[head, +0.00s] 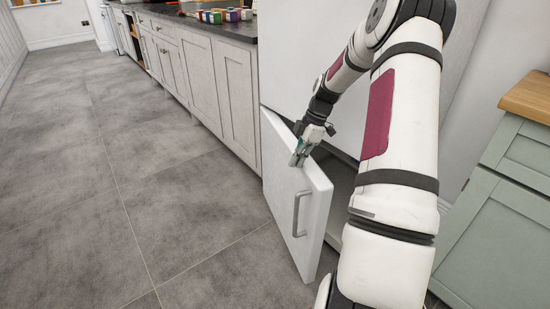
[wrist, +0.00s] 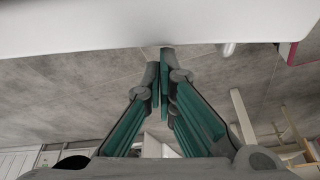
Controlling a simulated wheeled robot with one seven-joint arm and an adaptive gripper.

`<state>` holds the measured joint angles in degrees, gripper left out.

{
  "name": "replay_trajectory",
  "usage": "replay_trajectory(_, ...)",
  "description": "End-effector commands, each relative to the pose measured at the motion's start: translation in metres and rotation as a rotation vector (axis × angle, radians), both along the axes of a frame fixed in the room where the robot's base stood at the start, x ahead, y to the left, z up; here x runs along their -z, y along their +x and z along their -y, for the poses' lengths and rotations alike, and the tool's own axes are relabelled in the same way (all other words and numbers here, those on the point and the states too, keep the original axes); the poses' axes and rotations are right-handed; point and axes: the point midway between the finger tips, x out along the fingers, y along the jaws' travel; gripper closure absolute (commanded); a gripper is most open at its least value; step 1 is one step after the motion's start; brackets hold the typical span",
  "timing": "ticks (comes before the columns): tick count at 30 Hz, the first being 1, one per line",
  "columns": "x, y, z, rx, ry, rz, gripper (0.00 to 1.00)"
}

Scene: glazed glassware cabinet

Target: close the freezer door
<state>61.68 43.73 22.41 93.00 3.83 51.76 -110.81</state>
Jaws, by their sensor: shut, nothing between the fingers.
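The freezer door (head: 290,205) is a white lower door with a grey bar handle (head: 298,214) on its outer face. It stands ajar, swung out from the white fridge-freezer (head: 308,60), with a dark gap behind it. My gripper (head: 296,160) is shut and empty at the top edge of the door, near its middle. I cannot tell whether it touches the door. In the wrist view the fingertips (wrist: 165,55) meet just below the white door (wrist: 100,25), and a bit of the handle (wrist: 228,48) shows to their right.
A row of light cabinets (head: 200,80) with a dark worktop runs along the left of the freezer, with several coloured jars (head: 225,15) on top. A green cabinet (head: 505,190) with a wooden top stands at the right. The grey tiled floor (head: 100,180) at the left is clear.

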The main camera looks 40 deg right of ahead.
Motion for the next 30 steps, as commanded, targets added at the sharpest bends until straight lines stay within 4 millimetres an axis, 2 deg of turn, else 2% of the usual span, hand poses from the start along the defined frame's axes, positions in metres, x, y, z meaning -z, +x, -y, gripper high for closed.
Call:
replay_trajectory(3,-0.001,-0.006,0.014,0.002,0.0,-0.001,1.0)
replay_trajectory(7,0.0,-0.009,0.022,0.002,0.0,-0.001,1.0)
replay_trajectory(23,-0.001,-0.01,0.025,0.002,-0.001,0.0,1.0)
replay_trajectory(26,-0.008,-0.009,0.025,0.003,-0.002,0.002,1.0)
replay_trajectory(30,-0.031,-0.009,0.025,0.002,-0.003,0.002,1.0)
